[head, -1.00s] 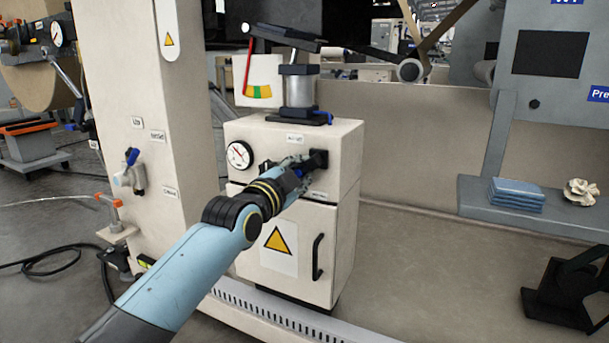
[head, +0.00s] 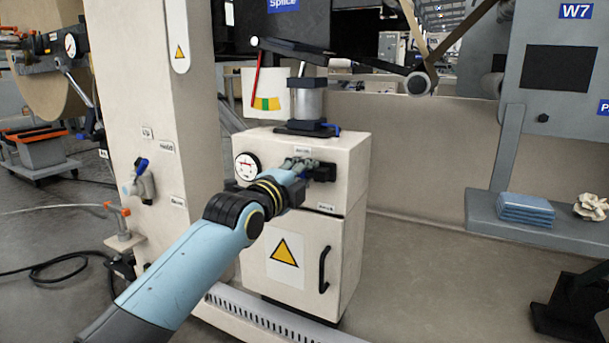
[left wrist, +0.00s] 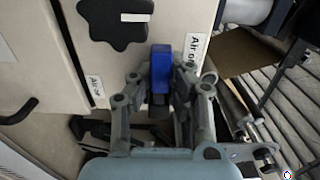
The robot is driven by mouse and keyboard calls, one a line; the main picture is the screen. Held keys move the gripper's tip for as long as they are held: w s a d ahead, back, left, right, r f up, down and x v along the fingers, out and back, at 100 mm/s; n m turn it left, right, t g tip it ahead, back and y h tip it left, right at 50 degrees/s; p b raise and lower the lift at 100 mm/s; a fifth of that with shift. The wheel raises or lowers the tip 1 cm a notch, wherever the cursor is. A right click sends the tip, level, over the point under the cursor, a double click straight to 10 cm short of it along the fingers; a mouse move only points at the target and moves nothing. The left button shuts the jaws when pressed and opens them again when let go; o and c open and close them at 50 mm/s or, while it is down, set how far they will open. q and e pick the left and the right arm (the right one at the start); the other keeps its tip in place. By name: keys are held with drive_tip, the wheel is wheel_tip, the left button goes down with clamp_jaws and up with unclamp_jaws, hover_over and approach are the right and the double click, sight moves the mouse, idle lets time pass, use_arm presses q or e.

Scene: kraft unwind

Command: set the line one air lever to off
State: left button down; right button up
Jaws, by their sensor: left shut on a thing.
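The line one air lever has a blue handle (left wrist: 161,66), seen in the left wrist view between my left gripper's fingers. My left gripper (left wrist: 160,85) is shut on it. The handle is close beside the "Air on" label (left wrist: 190,52); the label reading "Air of", its end unclear, (left wrist: 95,90) is farther left. In the head view my left gripper (head: 302,164) is at the upper front of the cream cabinet (head: 350,190), just under its upper label (head: 302,150), and mostly hides the lever. My right gripper is not in view.
A black knob (left wrist: 115,22) is close beside the handle; it shows in the head view (head: 325,172). A gauge (head: 247,166) is left of my gripper. The cabinet door has a black handle (head: 324,268). A cream column (head: 150,60) stands left.

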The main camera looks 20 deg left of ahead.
use_arm(q)
drive_tip(key=shift+f, duration=0.15)
idle(0.3)
drive_tip(key=c, duration=1.5)
unclamp_jaws()
drive_tip(key=shift+o, duration=1.3)
drive_tip(key=s, duration=1.2)
drive_tip(key=shift+a, duration=0.15)
drive_tip(key=shift+s, duration=0.1)
